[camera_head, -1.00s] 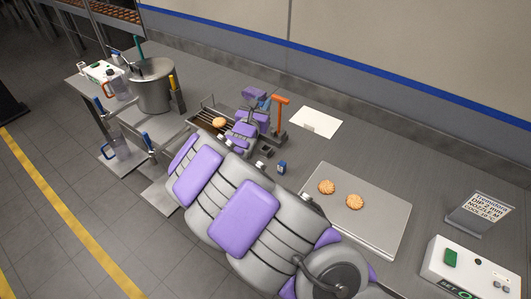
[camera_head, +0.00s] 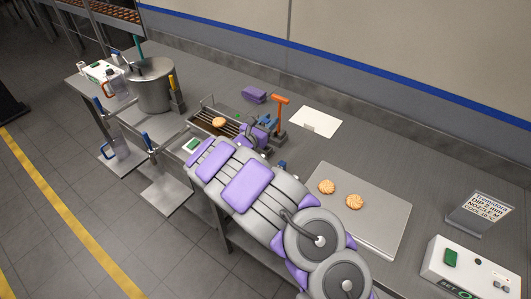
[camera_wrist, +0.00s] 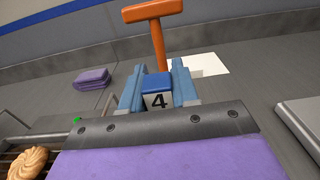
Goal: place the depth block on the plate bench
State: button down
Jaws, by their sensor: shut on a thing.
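The depth block (camera_wrist: 158,98), blue on top with a white face marked 4, sits between the blue fingers of my gripper (camera_wrist: 157,88) in the wrist view. The gripper is shut on it. In the head view my gripper (camera_head: 268,122) is small, just left of the orange T-handled tool (camera_head: 281,112), and I cannot make out the block there. The T-handle (camera_wrist: 155,25) rises behind the block in the wrist view. I cannot tell which part of the steel bench (camera_head: 345,150) is the plate bench.
A steel plate (camera_head: 385,225) with two biscuits lies right of my arm. A rack (camera_head: 205,123) with one biscuit lies left of my gripper. A folded purple cloth (camera_head: 254,94) and a white sheet (camera_head: 316,121) lie behind. A small blue item (camera_head: 282,165) is beside my arm.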

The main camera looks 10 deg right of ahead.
jog(key=shift+f+b, duration=1.15)
jog(key=shift+f, duration=3.6)
jog(key=shift+f, duration=0.3)
jog(key=c, duration=0.8)
grip_release()
jog(key=shift+c, duration=0.2)
jog(key=shift+r, duration=0.1)
jog(key=p+v, duration=0.2)
jog(key=v, duration=0.5)
jog(key=shift+s+a+r, duration=0.1)
jog(key=shift+a+r, duration=0.05)
jog(key=shift+a, duration=0.1)
notch_tip(320, 180, up, 8)
jog(key=p, duration=0.1)
